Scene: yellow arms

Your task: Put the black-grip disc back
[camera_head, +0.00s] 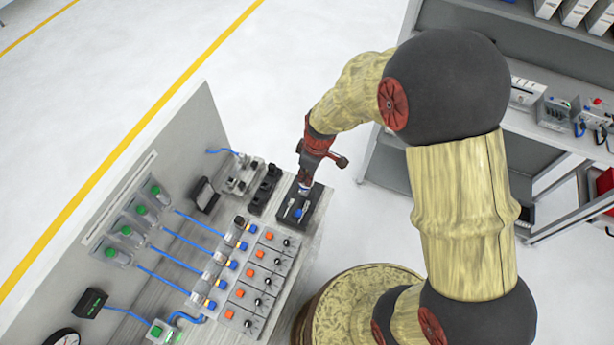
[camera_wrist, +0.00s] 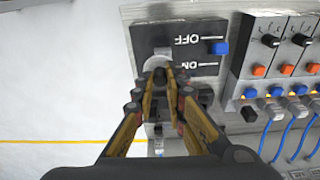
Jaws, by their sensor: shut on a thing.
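The black-grip disc shows in the wrist view as a pale grey round edge (camera_wrist: 150,64) around a dark grip between my fingertips. My gripper (camera_wrist: 160,77) is shut on that grip; it also shows in the head view (camera_head: 304,184). The disc is over the left part of a black panel (camera_wrist: 186,35) with OFF and ON marks. I cannot tell whether the disc touches the panel. In the head view the panel (camera_head: 315,196) is at the far end of the bench, and my fingers mostly hide the disc.
A blue knob (camera_wrist: 218,48) is on the panel, right of my fingers. Beside it stand modules with orange buttons (camera_wrist: 259,70) and black knobs, with blue cables (camera_wrist: 289,138) below. A grey upright board (camera_head: 160,165) backs the bench. Open floor lies beyond.

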